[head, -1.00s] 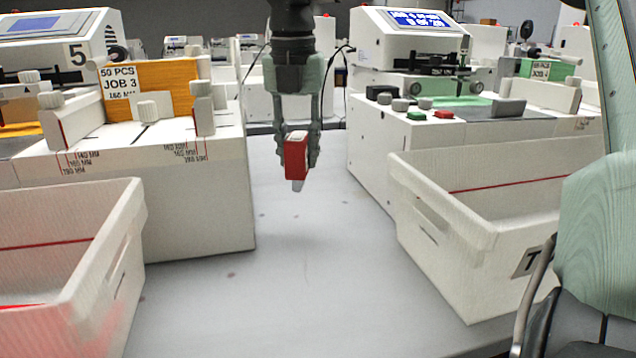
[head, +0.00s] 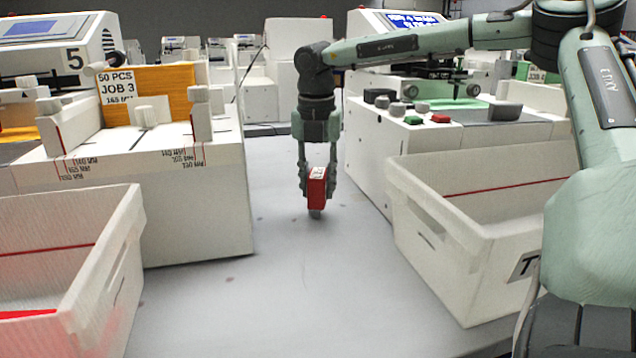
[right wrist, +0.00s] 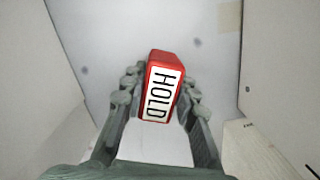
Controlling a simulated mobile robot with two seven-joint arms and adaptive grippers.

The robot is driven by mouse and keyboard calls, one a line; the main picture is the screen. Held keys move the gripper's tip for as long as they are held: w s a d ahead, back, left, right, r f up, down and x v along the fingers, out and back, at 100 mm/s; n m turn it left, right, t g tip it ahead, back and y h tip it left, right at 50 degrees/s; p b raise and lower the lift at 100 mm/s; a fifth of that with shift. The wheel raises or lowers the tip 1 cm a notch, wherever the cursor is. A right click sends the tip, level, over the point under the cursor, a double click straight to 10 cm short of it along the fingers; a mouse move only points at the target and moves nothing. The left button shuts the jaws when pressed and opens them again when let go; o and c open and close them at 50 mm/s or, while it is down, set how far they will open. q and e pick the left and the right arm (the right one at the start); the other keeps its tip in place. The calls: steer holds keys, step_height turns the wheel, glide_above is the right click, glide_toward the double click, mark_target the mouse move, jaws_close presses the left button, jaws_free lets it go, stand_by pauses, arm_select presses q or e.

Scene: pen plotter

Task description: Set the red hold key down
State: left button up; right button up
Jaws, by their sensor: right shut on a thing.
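The red hold key (head: 317,187) is a small red block with a white label and a pale tip at its lower end. In the right wrist view its label reads HOLD, on the red key (right wrist: 161,86). My right gripper (head: 317,184) is shut on it, with a finger on each side, and points down between the two machines. The key hangs upright low over the grey table (head: 290,290). I cannot tell whether its tip touches the surface. The right gripper's fingers also show in the right wrist view (right wrist: 158,100). My left gripper is not in view.
A white machine with a JOB 3 card (head: 118,88) stands left, and another with dark, green and red keys (head: 440,118) stands right. A white bin (head: 130,250) is at front left, another (head: 440,240) at front right. The table between them is clear.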

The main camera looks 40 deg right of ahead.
steer(key=shift+f, duration=0.1)
steer(key=o, duration=1.1)
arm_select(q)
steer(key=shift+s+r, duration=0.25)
arm_select(e)
steer(key=shift+r, duration=0.5)
steer(key=r, duration=0.7)
steer(key=a+r, duration=0.1)
steer(key=r, duration=0.2)
steer(key=shift+s+r, duration=0.25)
steer(key=shift+s, duration=0.15)
steer(key=shift+r, duration=0.35)
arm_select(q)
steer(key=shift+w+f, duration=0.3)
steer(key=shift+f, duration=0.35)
